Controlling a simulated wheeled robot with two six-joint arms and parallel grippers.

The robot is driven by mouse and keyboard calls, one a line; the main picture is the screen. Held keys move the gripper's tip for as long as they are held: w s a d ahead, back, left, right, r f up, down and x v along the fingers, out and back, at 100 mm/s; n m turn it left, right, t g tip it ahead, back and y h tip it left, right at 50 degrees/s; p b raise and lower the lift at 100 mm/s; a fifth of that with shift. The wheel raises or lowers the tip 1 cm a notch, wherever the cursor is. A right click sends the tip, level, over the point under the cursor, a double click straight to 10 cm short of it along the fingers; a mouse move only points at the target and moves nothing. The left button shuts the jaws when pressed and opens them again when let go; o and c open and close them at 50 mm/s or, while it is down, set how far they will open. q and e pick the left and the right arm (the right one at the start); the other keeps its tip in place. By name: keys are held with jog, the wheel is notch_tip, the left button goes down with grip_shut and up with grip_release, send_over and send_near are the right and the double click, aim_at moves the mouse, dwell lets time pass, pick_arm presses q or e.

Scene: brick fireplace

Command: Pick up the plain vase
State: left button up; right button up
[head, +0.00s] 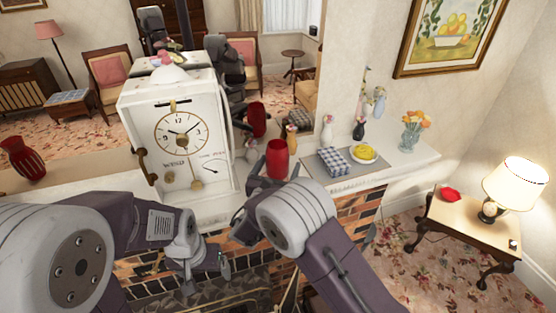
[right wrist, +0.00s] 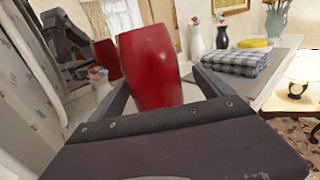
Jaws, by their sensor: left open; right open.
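The plain vase (head: 277,160) is glossy red without a pattern and stands upright on the mantel, right of the white clock. In the right wrist view, the vase (right wrist: 151,68) stands between the fingers of my right gripper (right wrist: 155,100), with its base hidden. In the head view, my right gripper (head: 268,184) is open at the vase's lower part; I cannot tell whether either finger touches it. My left gripper (head: 222,260) is open and low, in front of the brick fireplace, away from the vase. A red vase with dark stripes (head: 24,160) stands at the far left.
The white clock (head: 182,140) stands close on the left. To the right are a checked cloth (head: 333,162), a plate of yellow food (head: 363,153), small bird-topped vases and a flower vase (head: 414,132). A mirror behind shows a red vase reflection (head: 257,118).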

jog(key=shift+w+a, duration=0.1)
jog(key=shift+w, duration=0.1)
jog(key=shift+s+r, duration=0.2)
jog(key=shift+s, duration=0.25)
jog(key=shift+s+r, duration=0.2)
jog(key=shift+s, duration=0.25)
jog(key=shift+s+d+r, duration=0.1)
jog(key=shift+s+d, duration=0.15)
jog(key=c, duration=0.3)
jog(key=shift+w+d, duration=0.1)
jog(key=shift+w, duration=0.05)
jog(key=c, duration=0.5)
jog(key=shift+w+f, duration=0.2)
jog(key=shift+w, duration=0.05)
jog(key=c, duration=0.5)
jog(key=shift+w+f, duration=0.1)
jog(key=shift+w, duration=0.05)
jog(key=c, duration=0.5)
pick_arm(q)
jog(key=shift+s+d+r, duration=0.1)
jog(key=shift+s+r, duration=0.2)
jog(key=shift+s, duration=0.45)
pick_arm(e)
jog(key=shift+c, duration=0.5)
